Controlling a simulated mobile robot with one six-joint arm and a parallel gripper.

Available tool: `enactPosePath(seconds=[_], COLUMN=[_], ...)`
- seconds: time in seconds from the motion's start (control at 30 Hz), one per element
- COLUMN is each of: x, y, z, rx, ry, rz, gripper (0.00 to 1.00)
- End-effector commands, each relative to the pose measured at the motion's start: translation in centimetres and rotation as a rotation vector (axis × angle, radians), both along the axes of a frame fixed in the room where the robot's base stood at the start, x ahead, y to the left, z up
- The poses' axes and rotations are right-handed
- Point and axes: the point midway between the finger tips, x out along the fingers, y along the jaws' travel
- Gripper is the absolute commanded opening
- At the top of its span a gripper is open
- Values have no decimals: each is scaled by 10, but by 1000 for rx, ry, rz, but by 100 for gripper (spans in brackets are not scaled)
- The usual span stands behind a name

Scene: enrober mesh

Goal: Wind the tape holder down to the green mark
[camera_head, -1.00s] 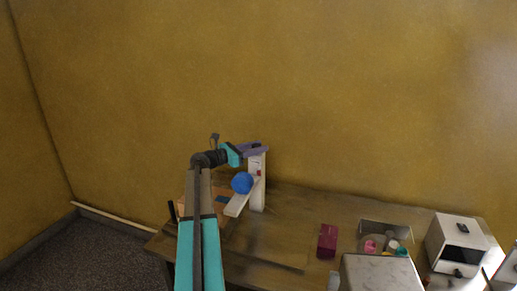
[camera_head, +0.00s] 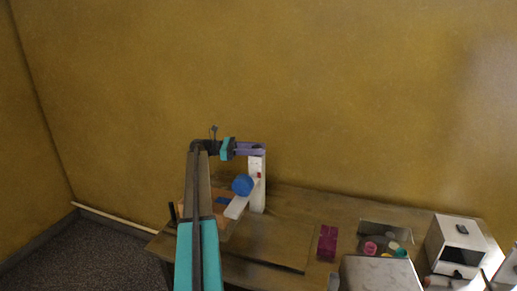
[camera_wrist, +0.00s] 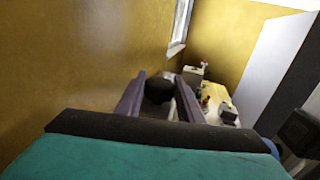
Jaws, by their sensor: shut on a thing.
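A white upright post (camera_head: 257,195) stands on the wooden table, with a slanted white arm (camera_head: 236,207) at its lower left. A round blue piece (camera_head: 242,185) sits at the post's left side; I take it for part of the tape holder. A small red mark (camera_head: 259,175) shows on the post; I cannot make out a green mark. My gripper (camera_head: 255,149) is at the post's top. In the wrist view its purple fingers (camera_wrist: 160,84) are on either side of a black round knob (camera_wrist: 158,92), shut on it.
The wooden table (camera_head: 290,216) has a magenta block (camera_head: 327,243), a tray (camera_head: 385,231) with small coloured items, and a white box (camera_head: 462,243) to the right. A grey-topped box (camera_head: 379,275) is at the front. The wall is close behind the post.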

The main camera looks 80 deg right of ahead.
Motion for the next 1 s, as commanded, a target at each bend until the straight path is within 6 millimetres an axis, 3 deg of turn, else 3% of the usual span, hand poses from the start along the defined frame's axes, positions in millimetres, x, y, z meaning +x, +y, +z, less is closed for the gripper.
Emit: enactPosePath(seconds=[0.77, 0.8, 0.9, 1.0], x=[2, 2, 1, 0], y=[1, 1, 1, 0], z=[-2, -2, -1, -1], rx=[4, 4, 2, 1], ry=[-4, -4, -3, -2], rz=[-92, -92, -92, -92], gripper=[12, 39, 52, 52])
